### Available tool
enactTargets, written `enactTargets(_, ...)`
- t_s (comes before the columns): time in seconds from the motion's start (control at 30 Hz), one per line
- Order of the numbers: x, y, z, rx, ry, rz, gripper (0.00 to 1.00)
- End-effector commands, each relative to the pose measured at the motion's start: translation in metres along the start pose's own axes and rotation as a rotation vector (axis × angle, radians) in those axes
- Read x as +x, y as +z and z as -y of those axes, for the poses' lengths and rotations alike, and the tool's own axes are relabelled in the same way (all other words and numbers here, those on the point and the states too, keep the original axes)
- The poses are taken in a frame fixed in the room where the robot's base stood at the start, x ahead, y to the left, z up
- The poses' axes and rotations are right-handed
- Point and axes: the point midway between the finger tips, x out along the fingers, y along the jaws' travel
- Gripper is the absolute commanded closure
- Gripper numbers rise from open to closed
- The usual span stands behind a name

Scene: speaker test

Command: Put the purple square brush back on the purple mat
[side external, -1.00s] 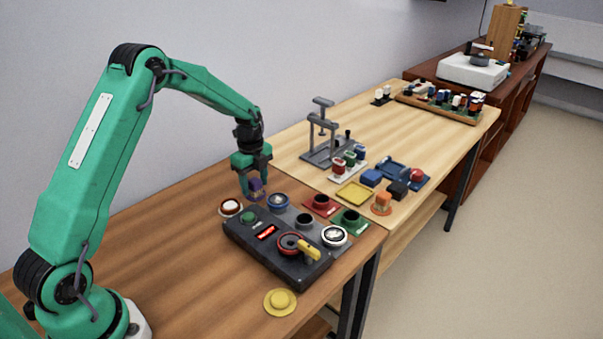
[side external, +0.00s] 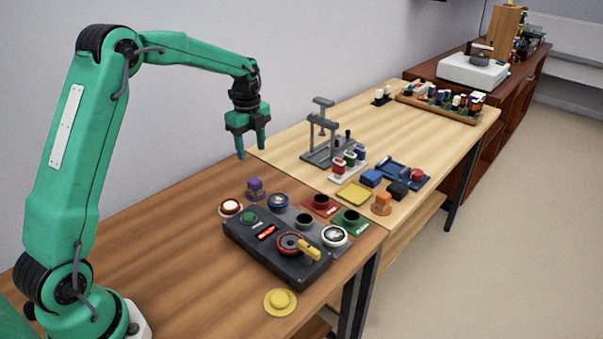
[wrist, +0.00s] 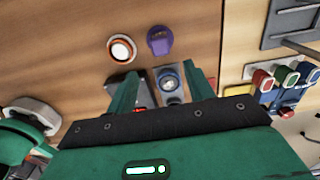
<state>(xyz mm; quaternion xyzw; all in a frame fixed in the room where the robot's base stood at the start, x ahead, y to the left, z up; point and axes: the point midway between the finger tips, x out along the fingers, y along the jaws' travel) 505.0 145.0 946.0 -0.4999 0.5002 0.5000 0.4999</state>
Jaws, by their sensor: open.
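The purple square brush (side external: 255,185) stands on the brown table behind the control box. A little purple shows around its foot, but I cannot clearly tell the purple mat from the brush there. The brush also shows in the wrist view (wrist: 159,40), near the top, beyond my fingers. My gripper (side external: 252,152) is open and empty, raised well above the brush and apart from it. Its two fingers also show in the wrist view (wrist: 162,88).
The black control box (side external: 277,246) is in front. A yellow round piece (side external: 280,301) lies near the front edge. The left table area is clear.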

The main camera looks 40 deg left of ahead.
Motion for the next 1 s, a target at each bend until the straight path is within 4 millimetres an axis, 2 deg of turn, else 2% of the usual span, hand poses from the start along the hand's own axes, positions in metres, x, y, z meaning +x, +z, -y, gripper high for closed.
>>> enactTargets(0.17, -0.006, 0.000, 0.000, 0.000, -0.001, 0.000, 0.48)
enactTargets(0.73, -0.007, -0.001, -0.001, -0.005, -0.002, 0.001, 0.48)
enactTargets(0.87, -0.014, -0.005, -0.004, -0.032, -0.012, 0.003, 0.48)
enactTargets(1.0, -0.031, -0.015, -0.014, -0.104, -0.037, 0.008, 0.48)
